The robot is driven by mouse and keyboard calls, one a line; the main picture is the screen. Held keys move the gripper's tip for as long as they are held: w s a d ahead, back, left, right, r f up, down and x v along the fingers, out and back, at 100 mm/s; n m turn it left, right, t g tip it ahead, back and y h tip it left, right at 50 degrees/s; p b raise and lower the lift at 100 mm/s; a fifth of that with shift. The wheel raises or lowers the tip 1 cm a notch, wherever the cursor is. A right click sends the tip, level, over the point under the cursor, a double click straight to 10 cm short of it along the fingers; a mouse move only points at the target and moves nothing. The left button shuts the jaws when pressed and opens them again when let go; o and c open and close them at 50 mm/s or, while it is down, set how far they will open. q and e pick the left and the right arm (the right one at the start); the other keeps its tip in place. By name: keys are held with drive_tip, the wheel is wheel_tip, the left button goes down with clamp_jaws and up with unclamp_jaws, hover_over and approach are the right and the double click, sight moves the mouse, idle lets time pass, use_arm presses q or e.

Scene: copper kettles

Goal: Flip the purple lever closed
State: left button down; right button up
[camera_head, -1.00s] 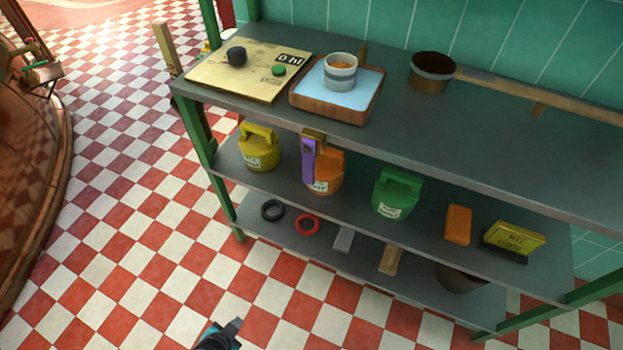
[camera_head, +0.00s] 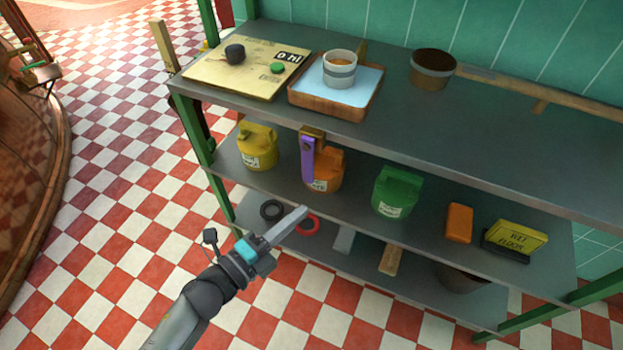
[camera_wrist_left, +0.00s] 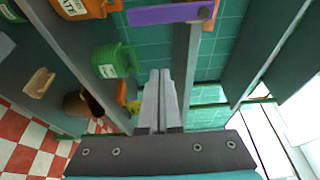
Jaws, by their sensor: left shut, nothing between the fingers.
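The purple lever (camera_head: 308,160) hangs down from a brass mount (camera_head: 313,133) at the front edge of the shelf unit's top board, in front of an orange jug. It also shows in the left wrist view (camera_wrist_left: 170,14), near the top of the picture. My left gripper (camera_head: 304,210) is shut and empty. In the head view it lies below the lever in the picture, in front of the lower shelves and apart from the lever. In the left wrist view its fingers (camera_wrist_left: 158,75) are together. My right gripper is in neither view.
Yellow (camera_head: 258,147), orange (camera_head: 325,172) and green (camera_head: 396,192) jugs stand on the middle shelf. A panel (camera_head: 250,75), a tray (camera_head: 335,108) with a cup, and a dark pot (camera_head: 433,70) are on the top board. The checkered floor in front is clear.

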sight(310, 181)
use_arm(q)
drive_tip(key=b+x, duration=0.2)
drive_tip(key=x, duration=0.8)
drive_tip(key=a, duration=0.2)
drive_tip(key=w+a, duration=0.1)
drive_tip(key=shift+w+a, duration=0.2)
drive_tip(key=shift+a, duration=0.15)
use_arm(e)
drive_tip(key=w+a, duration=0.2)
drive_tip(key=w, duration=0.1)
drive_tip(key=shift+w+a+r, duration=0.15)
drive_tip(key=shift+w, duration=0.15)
use_arm(q)
drive_tip(key=shift+a, duration=0.15)
